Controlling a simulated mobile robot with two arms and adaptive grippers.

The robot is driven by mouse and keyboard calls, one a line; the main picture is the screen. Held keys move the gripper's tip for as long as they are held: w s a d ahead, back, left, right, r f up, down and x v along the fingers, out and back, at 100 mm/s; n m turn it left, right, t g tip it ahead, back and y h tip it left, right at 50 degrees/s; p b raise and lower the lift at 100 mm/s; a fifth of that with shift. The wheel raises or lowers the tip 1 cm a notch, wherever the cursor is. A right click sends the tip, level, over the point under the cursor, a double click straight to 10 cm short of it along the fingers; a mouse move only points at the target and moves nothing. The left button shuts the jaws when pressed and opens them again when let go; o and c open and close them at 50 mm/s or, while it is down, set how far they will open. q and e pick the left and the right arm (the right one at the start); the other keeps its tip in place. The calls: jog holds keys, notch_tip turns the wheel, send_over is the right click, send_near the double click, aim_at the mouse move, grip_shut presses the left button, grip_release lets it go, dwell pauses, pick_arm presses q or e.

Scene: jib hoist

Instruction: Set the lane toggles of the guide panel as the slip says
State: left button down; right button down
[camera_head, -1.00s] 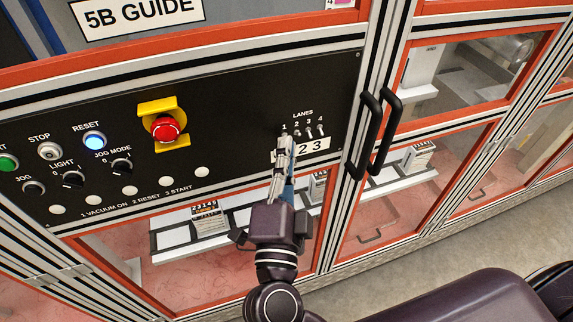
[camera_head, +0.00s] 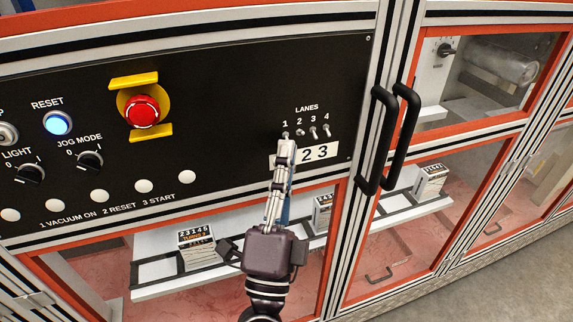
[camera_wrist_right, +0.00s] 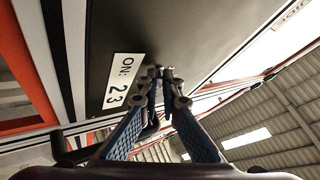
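The guide panel (camera_head: 230,100) is a black board with a row of small metal lane toggles (camera_head: 313,131) under the label LANES, numbered 1 to 4. Their exact lever positions are too small to tell. The white slip (camera_head: 322,151) sits just below them; the wrist view shows its text (camera_wrist_right: 124,82) as "ON: 2 3". My right gripper (camera_head: 284,143) points up at toggle 1 and covers the slip's left part. In the wrist view its fingertips (camera_wrist_right: 161,77) stand a little apart, close to the toggles; contact is unclear. My left gripper is out of view.
A red emergency button (camera_head: 141,111) with yellow guards, a lit blue RESET button (camera_head: 57,123) and the JOG MODE knob (camera_head: 89,160) are to the left. Black door handles (camera_head: 403,135) stick out on the right. Below is a window with a rack of card stacks (camera_head: 196,245).

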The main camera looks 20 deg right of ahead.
jog(key=shift+r, duration=0.15)
jog(key=c, duration=2.5)
grip_release()
jog(key=shift+o, duration=0.4)
